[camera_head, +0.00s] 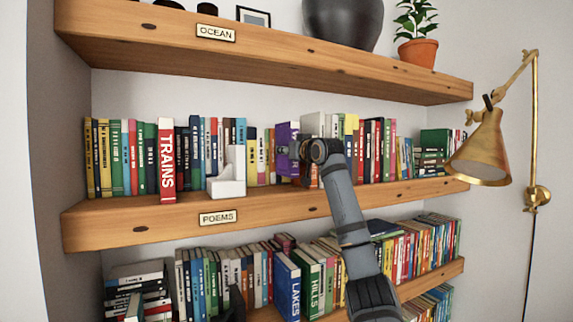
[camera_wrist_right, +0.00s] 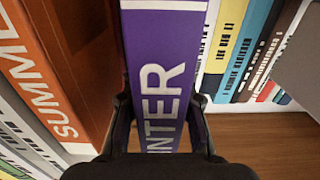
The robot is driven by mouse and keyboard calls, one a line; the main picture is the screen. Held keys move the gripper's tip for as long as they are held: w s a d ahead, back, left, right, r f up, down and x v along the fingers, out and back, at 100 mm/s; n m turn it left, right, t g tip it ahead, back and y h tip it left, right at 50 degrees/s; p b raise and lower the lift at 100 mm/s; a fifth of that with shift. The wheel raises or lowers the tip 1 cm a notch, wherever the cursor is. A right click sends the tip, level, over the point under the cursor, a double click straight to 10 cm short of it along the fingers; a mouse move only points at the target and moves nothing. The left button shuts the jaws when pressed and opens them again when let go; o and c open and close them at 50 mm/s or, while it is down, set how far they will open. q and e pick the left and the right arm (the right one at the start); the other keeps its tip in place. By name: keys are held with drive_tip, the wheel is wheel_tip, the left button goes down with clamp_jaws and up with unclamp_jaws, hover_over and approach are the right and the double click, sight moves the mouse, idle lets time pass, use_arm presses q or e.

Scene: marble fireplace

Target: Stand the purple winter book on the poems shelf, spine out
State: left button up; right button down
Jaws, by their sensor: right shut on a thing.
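The purple winter book (camera_head: 287,137) is upright in the row on the poems shelf (camera_head: 130,227), partly hidden by my right gripper. My right gripper (camera_head: 293,151) is shut on it. In the right wrist view the purple spine (camera_wrist_right: 163,50) faces the camera, with the letters "INTER" showing between the two fingers (camera_wrist_right: 160,125). How far the book is in, and whether it rests on the board, I cannot tell. A dark shape at the bottom of the head view, probably my left gripper (camera_head: 235,304), shows too little to read its jaws.
In the right wrist view an orange-brown "SUMM..." book (camera_wrist_right: 75,75) is close left of the purple book; several books (camera_wrist_right: 245,45) stand to its right. A white bookend (camera_head: 228,180) stands left on the poems shelf. A brass lamp (camera_head: 482,150) juts out at right.

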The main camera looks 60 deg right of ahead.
sight(297, 166)
drive_tip(key=f+b, duration=0.2)
drive_tip(key=f, duration=0.1)
drive_tip(key=shift+d+f, duration=0.25)
drive_tip(key=shift+d, duration=0.15)
drive_tip(key=shift+w+d+f, duration=0.1)
drive_tip(key=shift+d+f, duration=0.05)
drive_tip(key=shift+f, duration=0.15)
drive_tip(key=shift+w, duration=0.1)
drive_tip(key=c, duration=1.1)
unclamp_jaws()
drive_tip(key=shift+r, duration=0.1)
use_arm(q)
drive_tip(key=shift+s+a+f, duration=0.1)
drive_tip(key=shift+s+f, duration=0.2)
drive_tip(key=shift+f, duration=0.25)
drive_tip(key=shift+s+f, duration=0.3)
drive_tip(key=shift+f, duration=0.25)
use_arm(e)
drive_tip(key=shift+o, duration=0.2)
